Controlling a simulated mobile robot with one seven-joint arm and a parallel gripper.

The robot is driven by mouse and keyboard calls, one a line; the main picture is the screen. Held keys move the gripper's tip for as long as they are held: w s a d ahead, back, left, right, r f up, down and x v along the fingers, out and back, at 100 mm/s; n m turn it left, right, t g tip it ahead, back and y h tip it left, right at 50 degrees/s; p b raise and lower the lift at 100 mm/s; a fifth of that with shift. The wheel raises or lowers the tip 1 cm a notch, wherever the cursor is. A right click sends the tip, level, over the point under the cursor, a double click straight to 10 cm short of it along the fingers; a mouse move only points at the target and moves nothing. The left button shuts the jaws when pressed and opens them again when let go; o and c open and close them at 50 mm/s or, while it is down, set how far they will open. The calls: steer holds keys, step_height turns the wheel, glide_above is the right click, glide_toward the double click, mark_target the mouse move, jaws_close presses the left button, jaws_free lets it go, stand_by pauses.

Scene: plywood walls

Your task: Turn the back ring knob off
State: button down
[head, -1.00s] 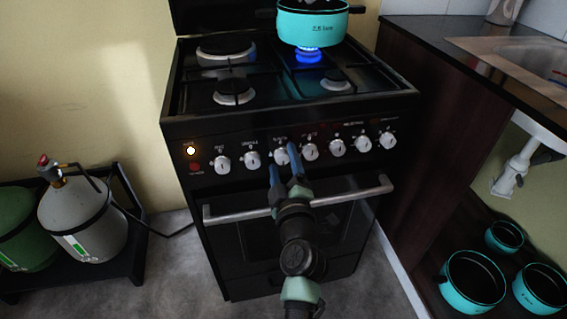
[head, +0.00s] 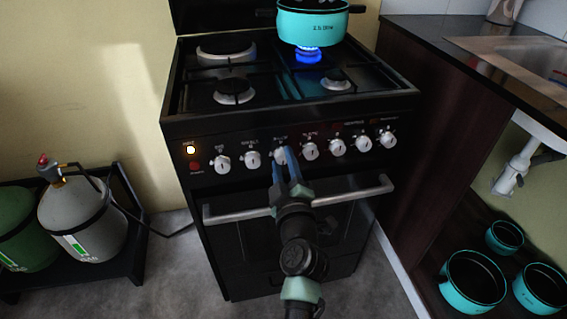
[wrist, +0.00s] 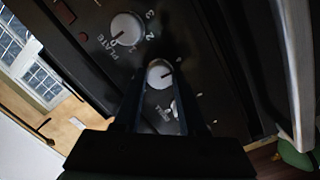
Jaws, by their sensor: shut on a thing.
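The black stove carries a row of several white knobs on its front panel (head: 205,133). My gripper (head: 283,151) reaches up to the third knob from the left (head: 281,155) with its blue fingers shut on it, partly hiding it. In the wrist view the dark fingers frame one white knob (wrist: 160,74), and a knob marked PLATE (wrist: 126,29) lies beyond them. The back right burner shows a blue flame (head: 307,54) under a turquoise pot (head: 311,28). The knob labels are too small to read in the head view.
The oven door's metal handle (head: 235,214) runs just below the knobs, behind my arm. Gas bottles (head: 80,225) stand on a black rack at left. A dark counter (head: 425,40) with a sink is at right, with turquoise pots (head: 472,280) below it.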

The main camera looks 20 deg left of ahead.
steer(key=m, duration=0.8)
steer(key=shift+d+g+b, duration=0.1)
steer(key=shift+g+b, duration=0.2)
steer(key=shift+b, duration=0.05)
steer(key=m, duration=0.4)
steer(key=shift+w+m+g, duration=0.1)
steer(key=shift+m+g, duration=0.2)
steer(key=shift+m, duration=0.1)
steer(key=m, duration=0.4)
steer(key=shift+d+y+p, duration=0.1)
steer(key=shift+y+p, duration=0.2)
steer(key=shift+p, duration=0.1)
steer(key=m, duration=0.4)
steer(key=shift+y+p, duration=0.3)
steer(key=m, duration=0.4)
steer(key=shift+m+g+p, duration=0.3)
steer(key=shift+p, duration=0.1)
steer(key=m+p, duration=0.1)
steer(key=m, duration=0.3)
steer(key=shift+f+y, duration=0.1)
steer(key=shift+y, duration=0.2)
steer(key=shift+m+p, duration=0.3)
steer(key=shift+m, duration=1.8)
